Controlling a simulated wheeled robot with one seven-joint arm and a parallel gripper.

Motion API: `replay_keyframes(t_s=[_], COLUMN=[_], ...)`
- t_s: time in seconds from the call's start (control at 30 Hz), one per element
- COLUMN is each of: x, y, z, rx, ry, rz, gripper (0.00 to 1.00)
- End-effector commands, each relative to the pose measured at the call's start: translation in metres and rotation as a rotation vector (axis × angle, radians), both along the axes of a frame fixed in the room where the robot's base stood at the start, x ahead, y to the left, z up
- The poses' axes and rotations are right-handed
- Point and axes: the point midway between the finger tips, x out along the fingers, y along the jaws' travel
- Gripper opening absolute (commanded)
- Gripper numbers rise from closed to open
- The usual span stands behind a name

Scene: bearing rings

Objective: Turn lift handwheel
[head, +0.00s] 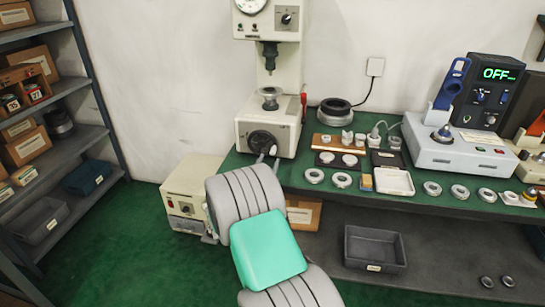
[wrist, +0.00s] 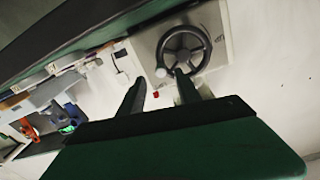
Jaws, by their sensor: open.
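The lift handwheel (head: 261,139) is a dark spoked wheel on the front of the pale hardness tester's base (head: 284,139). It shows more clearly in the wrist view (wrist: 185,50), with a white crank knob (wrist: 161,72) at its lower left rim. My gripper (wrist: 159,77) is open, with its two dark fingers pointing at the wheel. The knob appears between the fingertips in the wrist view; I cannot tell how far away it is in depth. The right fingertip overlaps the wheel's lower edge in that view. In the head view my arm hides most of the gripper.
A beige box (head: 190,196) with a red switch stands on the floor beside the bench. Shelves (head: 75,139) stand at the left; open green floor lies between.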

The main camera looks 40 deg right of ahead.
Motion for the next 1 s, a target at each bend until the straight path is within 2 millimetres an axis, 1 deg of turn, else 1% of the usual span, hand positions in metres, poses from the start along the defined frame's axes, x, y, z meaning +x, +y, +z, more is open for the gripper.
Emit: replay_keyframes(t_s=[0.03, 0.2, 0.3, 0.43, 0.63, 1.0], x=[0.005, 0.024, 0.033, 0.038, 0.038, 0.038], y=[-0.009, -0.036, -0.046, -0.052, -0.052, -0.052], z=[0.003, 0.003, 0.002, 0.002, 0.001, 0.001], rx=[0.001, 0.003, 0.003, 0.003, 0.002, 0.002], ry=[-0.001, 0.001, 0.002, 0.001, 0.002, 0.002], rz=[-0.003, -0.003, -0.002, -0.001, 0.000, 0.000], gripper=[0.40, 0.40, 0.40, 0.40, 0.40, 0.10])
